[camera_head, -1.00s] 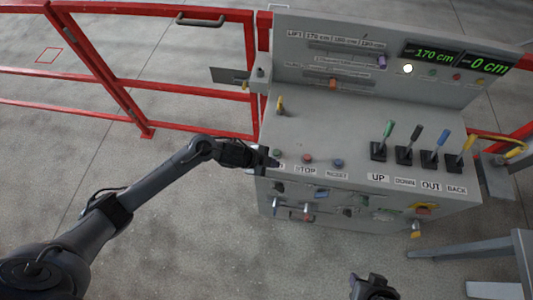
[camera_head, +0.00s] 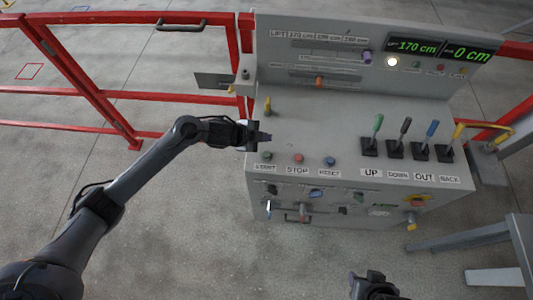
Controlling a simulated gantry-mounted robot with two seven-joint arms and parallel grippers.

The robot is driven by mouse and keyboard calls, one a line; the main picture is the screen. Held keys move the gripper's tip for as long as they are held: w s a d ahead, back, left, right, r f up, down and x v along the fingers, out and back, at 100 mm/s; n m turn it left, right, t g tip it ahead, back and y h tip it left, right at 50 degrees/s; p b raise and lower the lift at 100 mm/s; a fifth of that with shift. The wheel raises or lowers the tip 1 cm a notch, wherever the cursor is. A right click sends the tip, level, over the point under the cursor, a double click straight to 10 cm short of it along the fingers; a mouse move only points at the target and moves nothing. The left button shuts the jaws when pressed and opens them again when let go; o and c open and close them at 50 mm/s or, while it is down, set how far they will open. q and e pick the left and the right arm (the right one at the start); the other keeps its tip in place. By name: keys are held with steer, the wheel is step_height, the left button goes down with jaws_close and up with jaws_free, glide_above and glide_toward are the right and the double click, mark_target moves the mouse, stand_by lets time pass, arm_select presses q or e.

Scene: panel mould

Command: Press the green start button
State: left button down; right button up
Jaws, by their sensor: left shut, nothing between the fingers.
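The green start button (camera_head: 267,155) sits at the left end of the grey console's top, above the label START. My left gripper (camera_head: 266,138) is shut and empty. It shows just above and behind the button in the picture, with a visible gap between them. My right gripper (camera_head: 372,286) shows only in part at the bottom edge, and its fingers cannot be made out clearly.
The red stop button (camera_head: 298,158) and blue reset button (camera_head: 330,161) are to the right. Several coloured levers (camera_head: 405,138) stand further right. A yellow-topped lever (camera_head: 268,104) stands behind my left gripper. Red railings (camera_head: 150,96) run along the left.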

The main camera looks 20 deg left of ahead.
arm_select(q)
steer(key=b, duration=0.7)
glide_above(264, 155)
step_height(264, 155, down, 7)
steer(key=shift+d+r, duration=0.1)
steer(key=shift+r, duration=0.05)
steer(key=shift+f+b, duration=0.45)
steer(key=shift+f, duration=0.55)
steer(key=shift+f, duration=0.2)
stand_by(0.7)
steer(key=shift+f, duration=0.25)
steer(key=shift+f, duration=0.1)
stand_by(0.5)
